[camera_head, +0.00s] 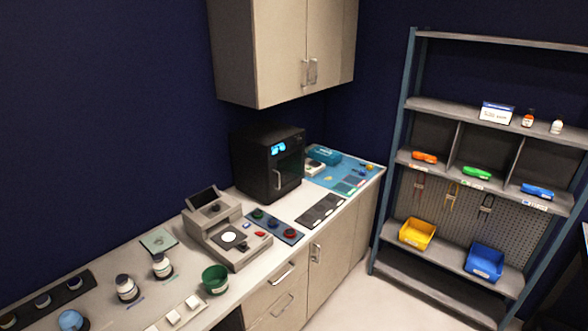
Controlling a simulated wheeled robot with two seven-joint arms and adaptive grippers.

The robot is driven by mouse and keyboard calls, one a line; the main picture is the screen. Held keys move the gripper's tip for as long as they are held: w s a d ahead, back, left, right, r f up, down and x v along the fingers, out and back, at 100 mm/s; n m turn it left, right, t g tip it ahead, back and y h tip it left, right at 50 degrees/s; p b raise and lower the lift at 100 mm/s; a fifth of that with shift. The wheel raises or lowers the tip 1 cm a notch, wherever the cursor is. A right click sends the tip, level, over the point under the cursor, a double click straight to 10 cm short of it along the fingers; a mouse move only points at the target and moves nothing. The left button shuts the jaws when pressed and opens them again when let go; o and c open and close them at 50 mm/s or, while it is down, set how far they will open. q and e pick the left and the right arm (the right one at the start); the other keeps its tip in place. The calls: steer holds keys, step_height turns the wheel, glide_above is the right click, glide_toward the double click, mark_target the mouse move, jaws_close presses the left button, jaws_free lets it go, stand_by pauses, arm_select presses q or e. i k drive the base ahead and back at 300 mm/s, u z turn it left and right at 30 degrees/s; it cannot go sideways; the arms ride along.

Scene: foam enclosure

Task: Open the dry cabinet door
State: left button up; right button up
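The dry cabinet appears to be the black box-shaped unit (248,172) on the counter, against the dark blue wall. A small blue lit display (278,147) is on its upper front. Its front door (288,170) looks closed, with a light vertical handle (277,180) at the door's left side. The inside of the cabinet is hidden. Neither of my grippers shows in the head view.
A grey instrument (222,228) and a strip of coloured knobs (273,226) stand on the counter left of and before the cabinet. A wall cupboard (280,50) hangs above. A shelf rack (408,160) stands right. Floor (350,300) between is clear.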

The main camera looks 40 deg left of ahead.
mark_target(273, 190)
steer(key=u, duration=0.4)
steer(key=i, duration=1.05)
steer(key=u, duration=0.75)
